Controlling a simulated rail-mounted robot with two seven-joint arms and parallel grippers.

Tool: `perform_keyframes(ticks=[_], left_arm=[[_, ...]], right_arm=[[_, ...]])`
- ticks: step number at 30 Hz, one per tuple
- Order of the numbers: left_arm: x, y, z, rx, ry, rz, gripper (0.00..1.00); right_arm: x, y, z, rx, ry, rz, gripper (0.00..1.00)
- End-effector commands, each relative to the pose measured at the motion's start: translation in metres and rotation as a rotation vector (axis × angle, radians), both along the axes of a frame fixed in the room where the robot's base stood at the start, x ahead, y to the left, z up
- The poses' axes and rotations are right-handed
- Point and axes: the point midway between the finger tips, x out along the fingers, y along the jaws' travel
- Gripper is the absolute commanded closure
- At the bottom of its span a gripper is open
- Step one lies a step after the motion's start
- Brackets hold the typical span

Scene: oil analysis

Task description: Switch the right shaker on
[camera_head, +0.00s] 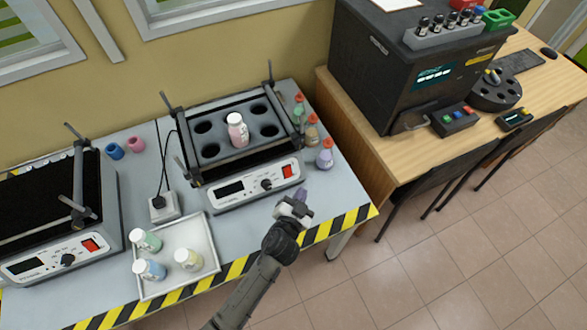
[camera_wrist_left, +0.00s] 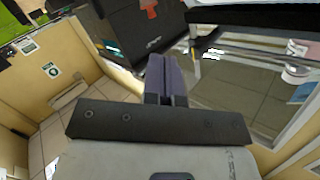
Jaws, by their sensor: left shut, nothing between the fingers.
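The right shaker (camera_head: 228,187) stands on the grey bench in the head view, a black rack on a white front panel. One bottle with a pink label (camera_head: 237,131) sits in its rack. The panel carries a dark display, a black knob (camera_head: 266,184) and a red rocker switch (camera_head: 287,170). I cannot tell the switch's position. My left gripper (camera_head: 301,196) is just in front of the panel's right end, below the switch in the picture and apparently apart from it. Its purple-grey fingers (camera_wrist_left: 165,78) are shut and empty in the left wrist view. My right gripper is not in view.
A second shaker (camera_head: 62,254) stands at the left. A white tray (camera_head: 207,262) with three bottles lies between the shakers, near a power socket (camera_head: 164,206). Several orange-capped flasks (camera_head: 324,156) stand right of the right shaker. Striped tape (camera_head: 338,222) marks the bench's front edge.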

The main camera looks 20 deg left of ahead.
Motion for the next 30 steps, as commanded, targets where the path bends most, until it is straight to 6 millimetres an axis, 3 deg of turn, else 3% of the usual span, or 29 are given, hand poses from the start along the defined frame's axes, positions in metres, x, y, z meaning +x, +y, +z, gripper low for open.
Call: perform_keyframes(ticks=[5,19,30], left_arm=[[0.002,-0.008,0.008,-0.054,-0.055,-0.046,1.00],[0.002,-0.008,0.008,-0.076,-0.055,-0.041,1.00],[0.024,0.016,-0.005,-0.073,-0.054,-0.041,1.00]], right_arm=[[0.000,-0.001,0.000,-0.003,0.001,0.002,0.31],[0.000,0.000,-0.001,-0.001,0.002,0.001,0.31],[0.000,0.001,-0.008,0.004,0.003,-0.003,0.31]])
